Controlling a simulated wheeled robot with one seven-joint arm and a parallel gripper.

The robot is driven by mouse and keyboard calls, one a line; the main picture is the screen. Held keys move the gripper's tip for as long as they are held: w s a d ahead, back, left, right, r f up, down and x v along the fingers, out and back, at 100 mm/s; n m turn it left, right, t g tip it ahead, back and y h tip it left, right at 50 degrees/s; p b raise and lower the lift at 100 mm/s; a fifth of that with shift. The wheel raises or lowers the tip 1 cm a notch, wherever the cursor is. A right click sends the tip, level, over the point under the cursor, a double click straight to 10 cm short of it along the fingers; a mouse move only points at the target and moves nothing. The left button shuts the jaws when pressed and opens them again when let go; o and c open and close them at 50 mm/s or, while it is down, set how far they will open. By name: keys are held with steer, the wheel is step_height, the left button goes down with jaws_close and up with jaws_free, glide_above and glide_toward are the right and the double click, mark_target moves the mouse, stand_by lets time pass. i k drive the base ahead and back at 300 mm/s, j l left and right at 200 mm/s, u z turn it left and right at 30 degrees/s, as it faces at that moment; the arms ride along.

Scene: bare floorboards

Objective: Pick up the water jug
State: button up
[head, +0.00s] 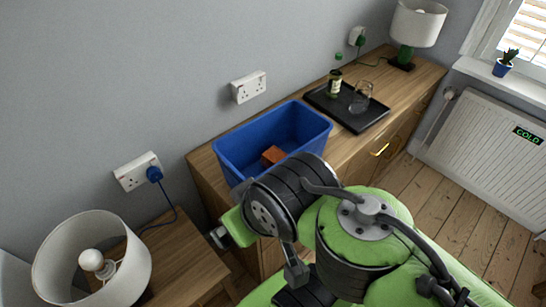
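A clear glass vessel (361,98), which looks like the water jug, stands upright on the right part of a black tray (352,122). The tray lies on the wooden sideboard (415,78) against the wall. Its fine shape and any water in it are too small to tell. My green and black arm fills the lower middle of the head view, in front of the sideboard and well apart from the jug. I cannot make out my gripper's fingers; my arm's end is hidden behind its own links or out of view.
A green bottle (335,83) stands beside the jug. A blue bin (232,150) holding an orange-brown block (273,156) is left of the tray. A lamp (417,24) stands at the sideboard's far end. Another lamp (70,255) is lower left. Floorboards (455,175) are clear at right.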

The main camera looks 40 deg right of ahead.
mark_target(363, 90)
steer(key=z, duration=2.05)
steer(key=i+l+u, duration=0.6)
steer(key=l+u, duration=0.15)
steer(key=u, duration=0.15)
steer(key=i+l+u, duration=0.2)
steer(key=l+u, duration=0.2)
steer(key=l, duration=0.15)
steer(key=i+l+u, duration=0.1)
steer(key=l+u, duration=0.35)
steer(key=l, duration=0.15)
steer(key=l+u, duration=0.45)
steer(key=l, duration=0.15)
steer(key=k+l+u, duration=0.1)
steer(key=l+u, duration=0.35)
steer(key=l, duration=0.15)
